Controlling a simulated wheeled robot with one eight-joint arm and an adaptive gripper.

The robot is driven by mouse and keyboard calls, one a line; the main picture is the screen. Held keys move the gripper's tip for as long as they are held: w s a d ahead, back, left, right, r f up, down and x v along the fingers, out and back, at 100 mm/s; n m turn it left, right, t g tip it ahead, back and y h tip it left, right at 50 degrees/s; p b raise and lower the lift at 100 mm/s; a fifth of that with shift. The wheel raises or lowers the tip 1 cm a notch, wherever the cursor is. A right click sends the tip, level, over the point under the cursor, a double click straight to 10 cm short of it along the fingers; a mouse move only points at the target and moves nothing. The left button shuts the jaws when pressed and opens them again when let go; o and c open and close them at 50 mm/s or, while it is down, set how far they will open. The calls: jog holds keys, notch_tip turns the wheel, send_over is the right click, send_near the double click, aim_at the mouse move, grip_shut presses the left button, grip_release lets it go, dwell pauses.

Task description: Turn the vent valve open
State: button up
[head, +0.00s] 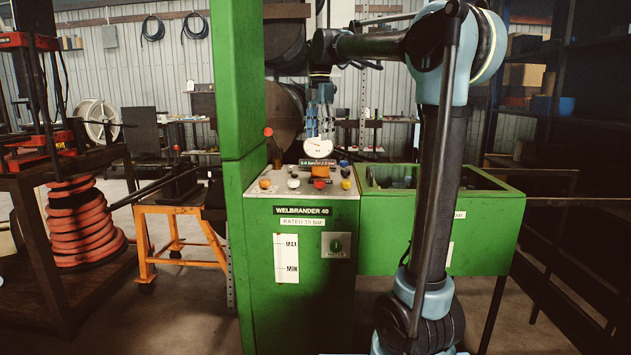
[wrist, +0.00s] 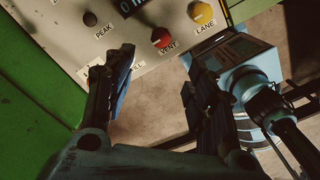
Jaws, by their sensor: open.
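The vent valve shows as a red knob (wrist: 161,38) above a VENT label on the panel in the wrist view. In the head view a red knob (head: 319,184) sits on the sloped top of the green Welbrander machine. My gripper (head: 320,118) hangs fingers down above the panel, behind or level with the round gauge. In the wrist view my gripper (wrist: 157,72) is open and empty. The red knob lies beyond the gap between the fingertips, and neither finger touches it. The knob's exact angle is hard to tell.
A yellow LANE knob (wrist: 203,13) is right of the red one, and a dark PEAK knob (wrist: 90,19) is to the left. A white gauge (head: 318,148) stands above the panel. A green tall post (head: 240,80) rises left, and a green tray (head: 485,200) is right.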

aim_at(320, 185)
notch_tip(320, 185, down, 16)
jog(key=shift+d+f, duration=0.1)
dwell(0.5)
jog(key=shift+c, duration=0.2)
